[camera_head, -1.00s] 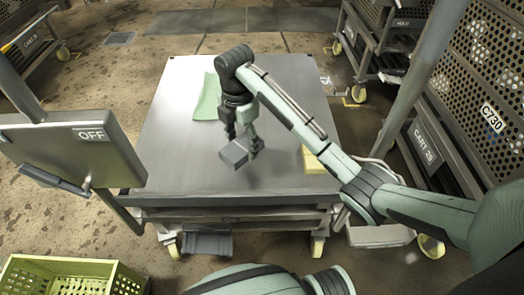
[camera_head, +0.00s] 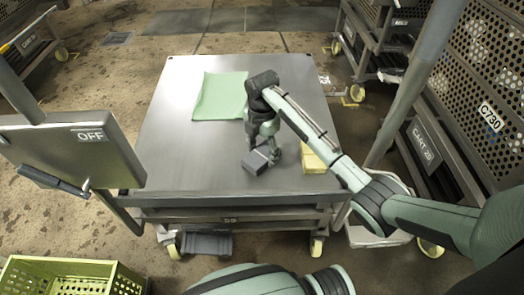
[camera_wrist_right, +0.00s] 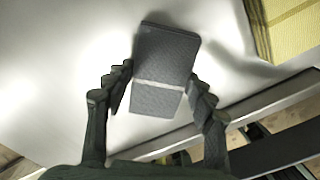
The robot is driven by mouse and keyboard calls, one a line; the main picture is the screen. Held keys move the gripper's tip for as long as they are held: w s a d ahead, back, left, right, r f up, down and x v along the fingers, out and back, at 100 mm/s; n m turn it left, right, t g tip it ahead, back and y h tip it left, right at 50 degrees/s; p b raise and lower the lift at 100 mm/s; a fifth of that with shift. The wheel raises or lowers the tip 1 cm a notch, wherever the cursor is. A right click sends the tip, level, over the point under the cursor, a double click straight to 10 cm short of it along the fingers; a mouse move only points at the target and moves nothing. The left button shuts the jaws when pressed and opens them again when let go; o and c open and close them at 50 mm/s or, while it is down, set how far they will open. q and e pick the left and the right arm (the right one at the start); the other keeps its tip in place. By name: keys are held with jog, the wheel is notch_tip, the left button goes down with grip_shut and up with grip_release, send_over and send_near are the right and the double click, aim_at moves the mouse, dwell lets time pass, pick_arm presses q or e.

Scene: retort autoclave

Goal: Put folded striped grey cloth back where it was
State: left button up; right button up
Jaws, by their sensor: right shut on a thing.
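The folded grey cloth (camera_head: 255,163) with a pale stripe is in my right gripper (camera_head: 262,150), over the right front part of the steel cart top (camera_head: 185,160). In the right wrist view the cloth (camera_wrist_right: 165,55) lies between the two fingers of the gripper (camera_wrist_right: 160,90), which is shut on it. Its pale band runs across it. I cannot tell whether the cloth's underside touches the cart top. My left gripper is not in view.
A folded yellow cloth (camera_head: 313,158) lies just right of the held cloth; it also shows in the wrist view (camera_wrist_right: 285,28). A flat green cloth (camera_head: 220,95) lies farther back. The left and front middle of the top are bare. An OFF panel (camera_head: 75,150) stands front left.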

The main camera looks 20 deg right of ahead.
aim_at(262, 154)
jog(key=o, duration=1)
jog(key=shift+f, duration=0.15)
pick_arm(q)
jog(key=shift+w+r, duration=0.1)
pick_arm(e)
notch_tip(262, 154, up, 7)
jog(key=shift+f, duration=0.1)
jog(key=shift+r, duration=0.5)
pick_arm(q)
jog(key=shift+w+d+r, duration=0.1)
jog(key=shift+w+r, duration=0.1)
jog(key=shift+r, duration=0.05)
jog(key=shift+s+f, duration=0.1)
pick_arm(e)
jog(key=shift+f, duration=0.15)
